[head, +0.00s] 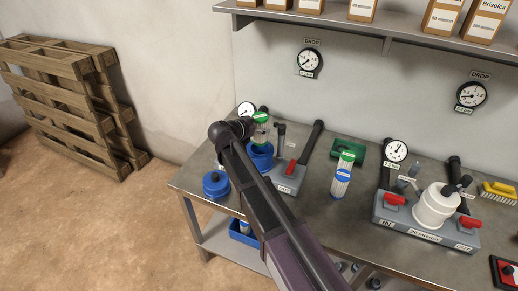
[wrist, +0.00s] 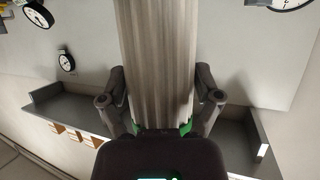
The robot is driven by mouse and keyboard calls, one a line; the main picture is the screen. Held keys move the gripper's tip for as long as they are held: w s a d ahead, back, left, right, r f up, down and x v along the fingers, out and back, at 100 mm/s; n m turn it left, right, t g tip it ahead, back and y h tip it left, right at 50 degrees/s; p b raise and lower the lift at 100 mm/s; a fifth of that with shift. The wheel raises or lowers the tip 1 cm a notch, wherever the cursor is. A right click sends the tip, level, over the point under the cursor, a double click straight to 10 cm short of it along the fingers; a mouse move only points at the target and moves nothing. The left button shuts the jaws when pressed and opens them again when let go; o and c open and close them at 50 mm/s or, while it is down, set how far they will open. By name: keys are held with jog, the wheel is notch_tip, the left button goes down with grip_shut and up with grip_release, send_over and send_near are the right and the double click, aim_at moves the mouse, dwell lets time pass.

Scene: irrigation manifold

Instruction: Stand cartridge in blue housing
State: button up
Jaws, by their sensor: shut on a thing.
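The blue housing (head: 262,158) sits on the left manifold on the bench, its front partly hidden by my arm. A pale cartridge with a green top (head: 262,131) shows upright directly over the housing. Its lower end meets the housing's rim in the picture; I cannot tell whether it is inside. In the wrist view the pleated cartridge (wrist: 158,65) fills the middle. My gripper (wrist: 160,105) is shut on it, one finger on each side.
A second cartridge with a green top (head: 342,177) stands on the bench. A blue cap (head: 216,185) lies at the bench's left edge. A red-handled valve (head: 291,168) and a black pipe are right of the housing. A white housing (head: 437,205) stands on the right manifold.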

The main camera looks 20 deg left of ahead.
aim_at(259, 145)
jog(key=shift+f+b, duration=1.65)
jog(key=shift+f, duration=0.45)
jog(key=shift+f+b, duration=1.85)
jog(key=shift+b, duration=0.05)
jog(key=shift+f+b, duration=0.6)
jog(key=o, duration=1)
jog(key=shift+r, duration=0.2)
